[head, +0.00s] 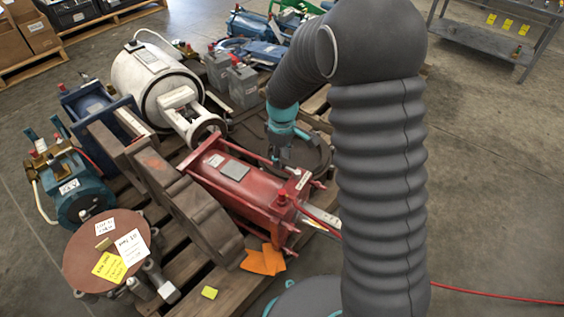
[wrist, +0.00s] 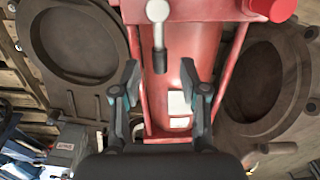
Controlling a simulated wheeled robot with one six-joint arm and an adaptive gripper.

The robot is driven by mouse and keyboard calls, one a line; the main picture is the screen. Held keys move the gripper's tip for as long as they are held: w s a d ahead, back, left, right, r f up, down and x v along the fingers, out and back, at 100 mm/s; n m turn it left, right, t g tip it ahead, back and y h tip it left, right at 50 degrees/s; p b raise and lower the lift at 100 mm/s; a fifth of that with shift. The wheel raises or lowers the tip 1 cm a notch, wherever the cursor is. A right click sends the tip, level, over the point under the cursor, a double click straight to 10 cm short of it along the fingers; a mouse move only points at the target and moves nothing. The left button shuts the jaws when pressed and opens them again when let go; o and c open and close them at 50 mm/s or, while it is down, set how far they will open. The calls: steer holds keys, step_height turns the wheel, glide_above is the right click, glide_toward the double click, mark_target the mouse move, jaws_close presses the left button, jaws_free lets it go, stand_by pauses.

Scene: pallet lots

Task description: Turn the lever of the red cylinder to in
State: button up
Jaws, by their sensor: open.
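The red cylinder (head: 240,183) lies on a wooden pallet in the head view, with tie rods along it and a pale label on its side. In the wrist view the red cylinder (wrist: 183,75) fills the middle. My gripper (head: 280,160) is above the cylinder's far side. In the wrist view my gripper (wrist: 160,78) is open, with the fingers on either side of the cylinder body and the lever between and beyond the tips, apart from them. The lever's markings cannot be read.
Brown cast plates (head: 175,185) stand left of the cylinder. A white motor (head: 155,80) and a teal pump (head: 80,188) share the pallets. A red hose (head: 490,295) runs over the floor at right. The floor at right is mostly open.

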steer(key=shift+f, duration=1.05)
jaws_close()
